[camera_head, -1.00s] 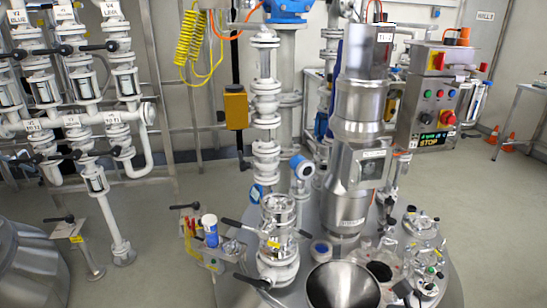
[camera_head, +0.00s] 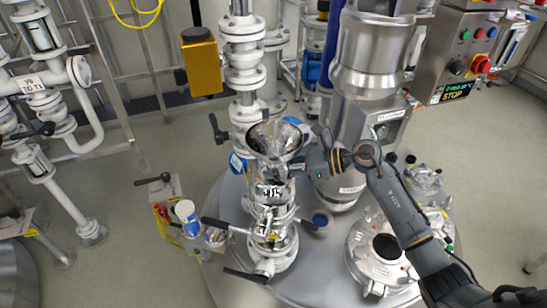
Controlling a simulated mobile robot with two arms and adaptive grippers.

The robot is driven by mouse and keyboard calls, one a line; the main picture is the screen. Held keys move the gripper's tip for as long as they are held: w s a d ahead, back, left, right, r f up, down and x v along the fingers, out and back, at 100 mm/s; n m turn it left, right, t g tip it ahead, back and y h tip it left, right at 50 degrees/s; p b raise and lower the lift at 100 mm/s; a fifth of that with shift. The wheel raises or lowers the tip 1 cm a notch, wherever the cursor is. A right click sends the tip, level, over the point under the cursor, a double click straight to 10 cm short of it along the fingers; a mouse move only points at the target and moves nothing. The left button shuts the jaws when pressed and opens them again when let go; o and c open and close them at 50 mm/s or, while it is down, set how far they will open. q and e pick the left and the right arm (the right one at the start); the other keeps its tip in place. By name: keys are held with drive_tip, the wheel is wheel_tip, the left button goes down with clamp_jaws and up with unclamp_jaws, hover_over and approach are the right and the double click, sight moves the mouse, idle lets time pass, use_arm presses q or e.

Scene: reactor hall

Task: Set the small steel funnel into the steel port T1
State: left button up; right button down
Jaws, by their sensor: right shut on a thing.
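The small steel funnel (camera_head: 268,134) is a shiny cone with its wide mouth up and slightly tilted. It is in the upper middle of the head view, in front of the white flanged pipe. My right gripper (camera_head: 288,165) is shut on it from the right; the wrist hides part of the fingers. The funnel's lower end overlaps a glass-and-steel fitting (camera_head: 271,234); I cannot tell whether they touch. No T1 label is readable on a port. A round port with a dark opening (camera_head: 387,247) is in the lid at right. My left gripper is out of view.
The steel vessel lid (camera_head: 233,277) carries several fittings and lever handles. A steel motor column (camera_head: 365,75) stands just behind my right wrist. A yellow box (camera_head: 202,62) hangs at upper left. A control box (camera_head: 462,55) is at upper right. Floor at left is partly clear.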

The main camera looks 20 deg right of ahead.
drive_tip(key=shift+w+r, duration=0.5)
drive_tip(key=shift+w, duration=0.35)
drive_tip(key=shift+w+f, duration=0.15)
wheel_tip(320, 180, down, 3)
drive_tip(key=shift+f+b, duration=0.15)
drive_tip(key=shift+b, duration=0.8)
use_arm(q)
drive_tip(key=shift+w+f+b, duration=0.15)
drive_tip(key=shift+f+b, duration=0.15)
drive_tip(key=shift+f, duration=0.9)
use_arm(e)
drive_tip(key=shift+f, duration=0.7)
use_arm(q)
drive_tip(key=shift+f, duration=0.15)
use_arm(e)
drive_tip(key=shift+d, duration=0.1)
use_arm(q)
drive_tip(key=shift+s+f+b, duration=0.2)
drive_tip(key=shift+b, duration=0.1)
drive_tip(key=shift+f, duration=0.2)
use_arm(e)
drive_tip(key=shift+f, duration=0.15)
